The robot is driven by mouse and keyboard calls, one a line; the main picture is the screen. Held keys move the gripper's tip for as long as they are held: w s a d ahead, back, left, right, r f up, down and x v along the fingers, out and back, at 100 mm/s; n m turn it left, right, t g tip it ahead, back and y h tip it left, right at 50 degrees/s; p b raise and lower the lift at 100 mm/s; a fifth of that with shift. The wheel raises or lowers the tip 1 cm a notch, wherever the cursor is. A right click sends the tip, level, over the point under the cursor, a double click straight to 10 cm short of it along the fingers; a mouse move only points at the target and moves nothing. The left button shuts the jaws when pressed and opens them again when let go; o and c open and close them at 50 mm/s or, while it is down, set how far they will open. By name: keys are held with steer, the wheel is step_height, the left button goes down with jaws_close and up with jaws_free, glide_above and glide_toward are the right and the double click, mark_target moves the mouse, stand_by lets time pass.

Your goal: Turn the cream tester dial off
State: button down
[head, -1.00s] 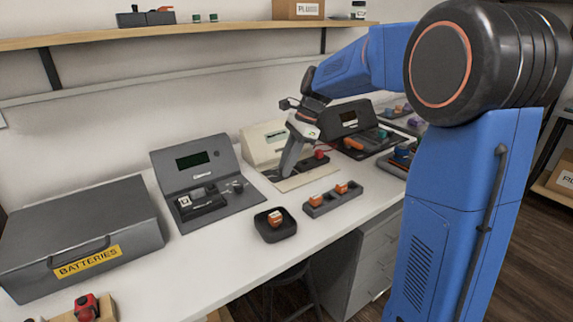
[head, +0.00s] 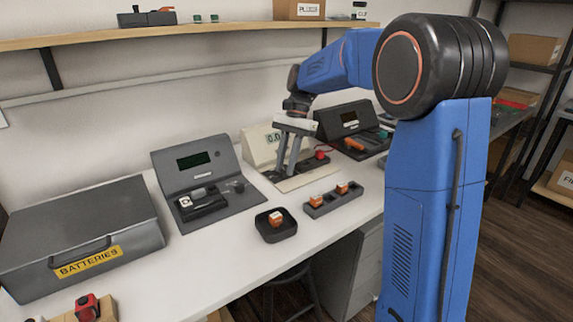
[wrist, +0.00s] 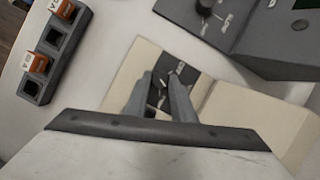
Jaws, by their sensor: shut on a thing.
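The cream tester (head: 257,142) stands on the bench against the wall, with a lit screen (head: 273,138) that seems to read 0.0. In the wrist view its cream case (wrist: 245,115) and dark dial plate (wrist: 181,73) show below my gripper. My gripper (wrist: 163,78) points down at this plate, its two fingers either side of the dial and shut on it. The dial itself is mostly hidden between the fingers, so its pointer cannot be read. In the head view, my gripper (head: 287,172) is at the tester's front left.
A grey tester (head: 190,180) stands to the left and a dark one (head: 345,120) to the right. A black tray (head: 276,236) and a grey holder (head: 330,204) with orange-topped blocks are in front. A batteries case (head: 80,230) is at far left.

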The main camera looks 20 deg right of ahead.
steer(key=n, duration=0.2)
steer(key=n+g+h, duration=0.1)
steer(key=n, duration=0.1)
steer(key=shift+w+a+n, duration=0.2)
steer(key=shift+n, duration=0.1)
steer(key=n+h, duration=0.2)
steer(key=n, duration=0.1)
steer(key=shift+a+n+g, duration=0.15)
steer(key=shift+n+g, duration=0.15)
steer(key=shift+n, duration=0.1)
steer(key=n, duration=0.2)
steer(key=n+h, duration=0.1)
steer(key=n, duration=0.1)
steer(key=shift+a+h, duration=0.2)
steer(key=shift+h, duration=0.1)
steer(key=shift+a+n+h, duration=0.15)
steer(key=shift+n+h, duration=0.55)
steer(key=shift+n, duration=1.4)
steer(key=shift+t, duration=0.4)
steer(key=c, duration=1.5)
jaws_free()
steer(key=shift+s, duration=0.1)
steer(key=shift+r, duration=0.1)
steer(key=shift+v, duration=3.7)
